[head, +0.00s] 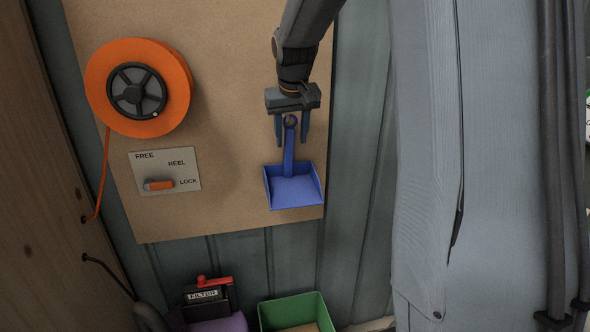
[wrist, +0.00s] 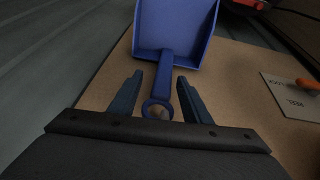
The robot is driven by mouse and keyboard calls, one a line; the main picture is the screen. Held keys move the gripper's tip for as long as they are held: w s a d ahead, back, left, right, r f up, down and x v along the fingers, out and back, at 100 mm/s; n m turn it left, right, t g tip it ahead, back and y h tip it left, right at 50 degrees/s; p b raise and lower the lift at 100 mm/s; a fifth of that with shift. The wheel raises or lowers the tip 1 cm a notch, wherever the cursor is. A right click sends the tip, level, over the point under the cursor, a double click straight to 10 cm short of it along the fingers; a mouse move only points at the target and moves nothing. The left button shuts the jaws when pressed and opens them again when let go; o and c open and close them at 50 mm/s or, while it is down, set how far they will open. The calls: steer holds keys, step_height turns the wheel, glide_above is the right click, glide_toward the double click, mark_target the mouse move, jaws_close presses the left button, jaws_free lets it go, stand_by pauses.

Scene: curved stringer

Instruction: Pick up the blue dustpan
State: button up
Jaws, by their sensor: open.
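The blue dustpan (head: 293,190) hangs against the brown board, pan downward and handle up, with a ring at the handle's top end. My gripper (head: 291,142) is open, with one finger on each side of the handle near the ring. In the wrist view the dustpan (wrist: 175,32) fills the upper middle, and its ring lies between the two open fingers of my gripper (wrist: 157,88). Gaps show between the fingers and the handle. A small part shows inside the ring; I cannot tell how the ring is held.
The brown board (head: 230,150) bears an orange reel (head: 165,70) and a reel lock plate (head: 165,171) to the left. A green bin (head: 297,312) and a black filter box (head: 208,298) stand below. A large grey panel (head: 430,150) is on the right.

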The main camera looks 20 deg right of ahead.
steer(key=shift+f, duration=0.1)
jaws_close()
stand_by(0.4)
